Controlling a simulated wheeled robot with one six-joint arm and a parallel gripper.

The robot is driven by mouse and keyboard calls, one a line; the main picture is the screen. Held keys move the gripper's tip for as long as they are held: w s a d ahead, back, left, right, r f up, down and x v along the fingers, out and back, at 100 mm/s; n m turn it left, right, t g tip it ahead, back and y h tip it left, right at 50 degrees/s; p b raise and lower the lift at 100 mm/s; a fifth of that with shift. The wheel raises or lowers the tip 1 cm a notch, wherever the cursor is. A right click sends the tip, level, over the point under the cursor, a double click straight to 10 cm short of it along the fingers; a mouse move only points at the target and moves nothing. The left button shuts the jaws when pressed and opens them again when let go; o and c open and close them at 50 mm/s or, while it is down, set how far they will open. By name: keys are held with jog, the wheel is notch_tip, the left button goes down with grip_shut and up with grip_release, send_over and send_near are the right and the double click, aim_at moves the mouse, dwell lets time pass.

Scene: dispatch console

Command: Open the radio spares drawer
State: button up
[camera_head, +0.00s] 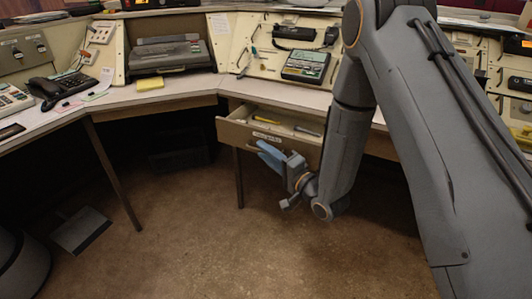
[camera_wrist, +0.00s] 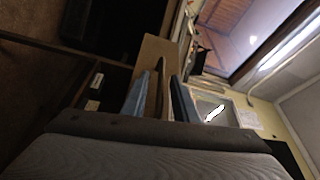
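The drawer (camera_head: 236,131) under the console's middle worktop is pulled partly out. Its beige front carries a small pale label, and a yellow item (camera_head: 266,120) and a grey-blue item (camera_head: 307,130) lie inside. My gripper (camera_head: 268,152) is at the front of this drawer, just below the label. In the wrist view its two blue fingers (camera_wrist: 160,88) stand apart, with the drawer's beige panel (camera_wrist: 156,52) beyond and between them. I cannot tell whether either finger touches it. The handle is not clearly visible.
A worktop (camera_head: 190,92) with a black telephone (camera_head: 62,86), a yellow pad (camera_head: 150,83) and a grey desk device (camera_head: 306,66) runs above. Thin table legs (camera_head: 115,178) stand below. The brown floor (camera_head: 220,245) in front is mostly clear, apart from a dustpan-like object (camera_head: 80,230) at left.

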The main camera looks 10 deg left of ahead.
jog(key=shift+d, duration=0.1)
jog(key=v, duration=0.7)
jog(key=shift+s+d+p, duration=0.2)
jog(key=shift+s+p, duration=0.05)
jog(key=shift+p, duration=0.05)
jog(key=shift+s, duration=0.1)
